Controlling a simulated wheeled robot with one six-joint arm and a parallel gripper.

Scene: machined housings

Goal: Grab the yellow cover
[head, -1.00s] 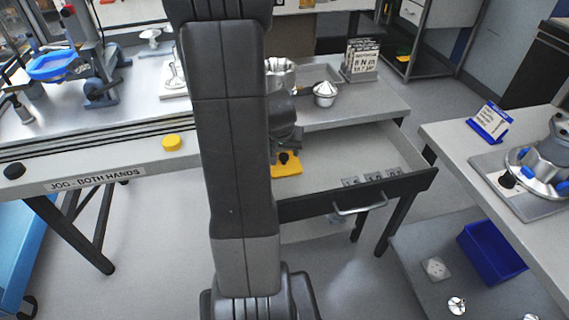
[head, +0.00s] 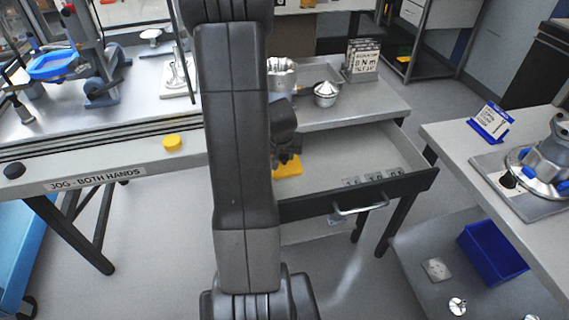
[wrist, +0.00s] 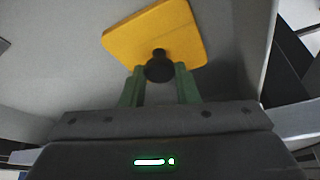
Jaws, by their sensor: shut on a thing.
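The yellow cover (wrist: 150,35) is a flat plate with rounded corners and a black knob (wrist: 160,68) on it. In the wrist view my gripper (wrist: 159,80) has its green fingers closed around the knob. In the head view the yellow cover (head: 288,167) shows in the open drawer area, partly hidden by my arm and wrist. I cannot tell whether the cover touches the drawer floor.
The open drawer (head: 350,160) has several small grey plates (head: 372,179) near its front and free floor around them. A blue bin (head: 492,252) stands low at the right.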

